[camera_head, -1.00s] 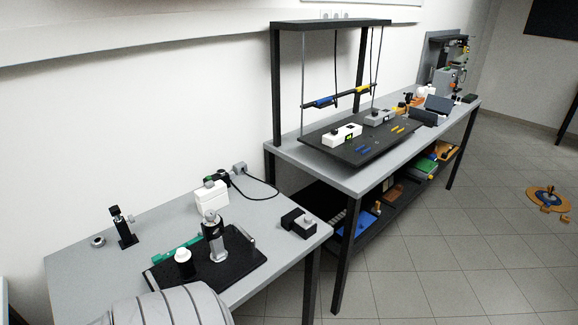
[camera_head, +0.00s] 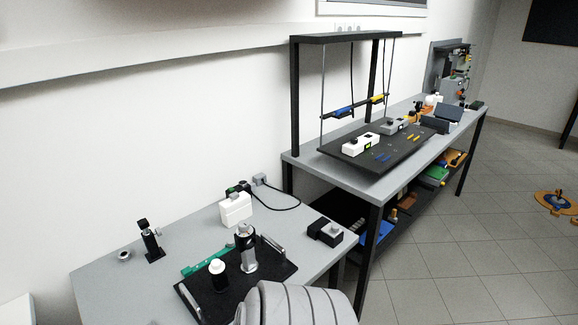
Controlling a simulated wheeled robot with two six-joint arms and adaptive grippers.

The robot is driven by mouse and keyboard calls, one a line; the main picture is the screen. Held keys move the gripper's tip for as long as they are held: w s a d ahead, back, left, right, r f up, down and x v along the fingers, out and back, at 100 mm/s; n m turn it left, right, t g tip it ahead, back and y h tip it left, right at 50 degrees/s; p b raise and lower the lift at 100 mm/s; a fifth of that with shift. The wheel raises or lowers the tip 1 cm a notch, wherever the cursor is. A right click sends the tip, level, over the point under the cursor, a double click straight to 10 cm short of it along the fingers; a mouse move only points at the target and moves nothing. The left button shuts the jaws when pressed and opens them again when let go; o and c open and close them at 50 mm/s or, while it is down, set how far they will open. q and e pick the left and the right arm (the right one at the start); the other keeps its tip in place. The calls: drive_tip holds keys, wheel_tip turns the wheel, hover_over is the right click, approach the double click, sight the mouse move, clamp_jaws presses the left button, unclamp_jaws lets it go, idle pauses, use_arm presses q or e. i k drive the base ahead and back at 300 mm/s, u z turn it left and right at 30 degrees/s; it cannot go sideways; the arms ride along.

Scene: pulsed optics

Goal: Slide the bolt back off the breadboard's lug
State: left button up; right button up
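A black breadboard (camera_head: 268,283) with silver handles lies on the near grey table. A silver cylindrical post (camera_head: 247,252) and a shorter white-topped post (camera_head: 219,273) stand on it. A green bar (camera_head: 205,263) lies along its back left edge. A second dark board (camera_head: 362,163) is on the long bench farther back, beneath a black frame. The bolt and the lug are too small to make out on either board. Neither gripper is in view. A grey ribbed shape at the bottom covers the near board's front right part.
A black post (camera_head: 150,241) and small ring (camera_head: 124,255) stand at the near table's left. A white box (camera_head: 235,208) is behind the breadboard, and a black-and-grey block (camera_head: 325,232) is to its right. The black frame (camera_head: 294,100) stands on the bench. Floor (camera_head: 465,250) is open at right.

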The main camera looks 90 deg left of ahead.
sight(230, 242)
drive_tip(key=k, duration=0.55)
drive_tip(key=u, duration=0.8)
